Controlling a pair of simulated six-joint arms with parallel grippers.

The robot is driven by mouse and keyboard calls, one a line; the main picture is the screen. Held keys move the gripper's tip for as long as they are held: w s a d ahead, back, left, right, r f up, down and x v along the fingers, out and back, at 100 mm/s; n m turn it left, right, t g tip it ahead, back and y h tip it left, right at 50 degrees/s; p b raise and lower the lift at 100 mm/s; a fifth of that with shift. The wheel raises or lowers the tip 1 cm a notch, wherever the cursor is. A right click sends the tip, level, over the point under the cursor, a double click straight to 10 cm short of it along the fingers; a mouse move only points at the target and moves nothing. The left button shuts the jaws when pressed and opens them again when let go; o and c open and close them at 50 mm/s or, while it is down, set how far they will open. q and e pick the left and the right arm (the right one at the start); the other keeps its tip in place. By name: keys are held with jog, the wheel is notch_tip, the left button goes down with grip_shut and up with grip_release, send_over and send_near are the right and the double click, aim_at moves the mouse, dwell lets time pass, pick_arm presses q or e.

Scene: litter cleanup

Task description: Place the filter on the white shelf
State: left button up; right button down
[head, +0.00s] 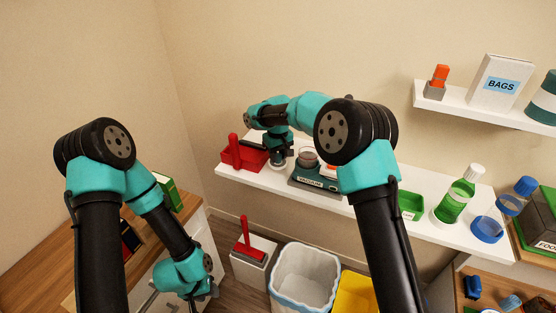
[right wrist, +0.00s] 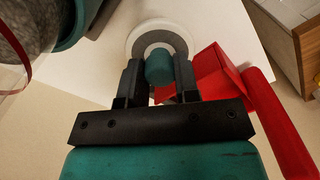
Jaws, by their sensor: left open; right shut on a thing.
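The filter (right wrist: 158,66) has a teal knob and a round white and grey disc. My right gripper (right wrist: 150,82) is shut on the knob in the right wrist view. In the head view my right gripper (head: 279,154) points down over the left part of the white shelf (head: 238,175), with the pale filter (head: 278,163) just beneath it. The filter is at the shelf surface; I cannot tell if it touches. My left gripper (head: 192,296) is open and empty, low beside the wooden cabinet.
A red dustpan (head: 240,155) lies close left of the filter. The vacuum base (head: 316,181) stands close right. A green tray (head: 411,204) and green bottle (head: 455,198) are further right. A white bin (head: 303,277) and yellow bin (head: 356,294) stand below the shelf.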

jog(key=shift+f, duration=1.1)
jog(key=shift+f, duration=0.15)
jog(key=c, duration=0.8)
grip_release()
jog(key=shift+c, duration=0.2)
notch_tip(320, 180, up, 12)
